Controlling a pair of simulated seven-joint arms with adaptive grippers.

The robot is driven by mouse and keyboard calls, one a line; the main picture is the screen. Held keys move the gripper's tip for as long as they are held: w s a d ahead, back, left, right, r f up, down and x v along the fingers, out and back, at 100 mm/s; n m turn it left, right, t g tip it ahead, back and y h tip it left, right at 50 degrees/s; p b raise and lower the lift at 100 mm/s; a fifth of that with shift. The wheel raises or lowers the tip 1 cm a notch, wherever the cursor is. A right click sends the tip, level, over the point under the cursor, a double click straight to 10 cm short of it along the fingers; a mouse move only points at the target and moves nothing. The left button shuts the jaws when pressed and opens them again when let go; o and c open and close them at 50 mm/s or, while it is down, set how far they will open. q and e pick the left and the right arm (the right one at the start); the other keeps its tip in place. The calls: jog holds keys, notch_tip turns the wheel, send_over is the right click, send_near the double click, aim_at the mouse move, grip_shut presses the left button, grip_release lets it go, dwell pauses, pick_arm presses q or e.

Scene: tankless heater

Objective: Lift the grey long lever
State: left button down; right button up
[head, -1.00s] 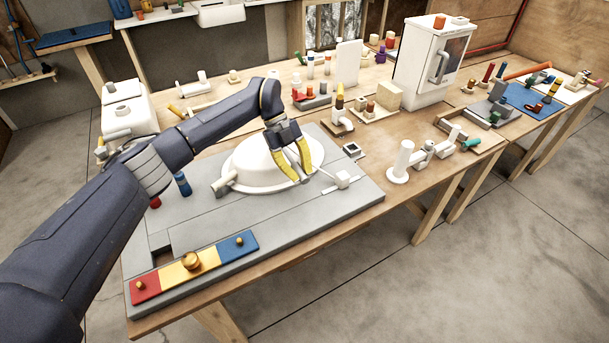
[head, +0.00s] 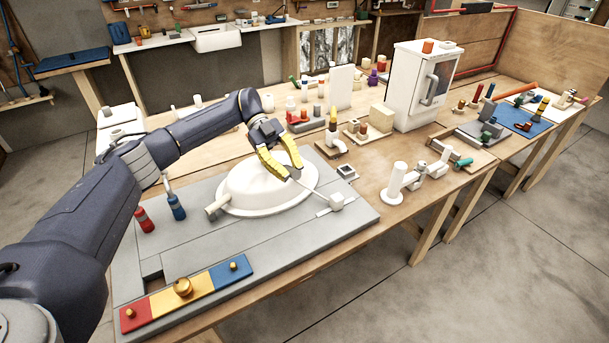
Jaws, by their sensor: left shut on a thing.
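The grey long lever (head: 312,189) is a thin pale rod. It slopes up to the left from a small white block (head: 337,202) on the grey board. My left gripper (head: 294,174), with yellow fingers, is shut on the lever's upper end, above the right side of a white domed housing (head: 255,187). The fingers hide the end of the lever. My right gripper is not in view.
The grey board (head: 270,240) carries a red, yellow and blue strip (head: 205,287) in front. Red (head: 144,220) and blue (head: 177,207) upright handles stand at left. A white pipe fitting (head: 397,182) and a white cabinet (head: 415,85) stand to the right.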

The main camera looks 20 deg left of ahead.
pick_arm(q)
jog(key=shift+r, duration=0.25)
jog(key=c, duration=1.2)
grip_release()
jog(key=shift+o, duration=0.2)
jog(key=v, duration=1.2)
jog(key=shift+f, duration=0.1)
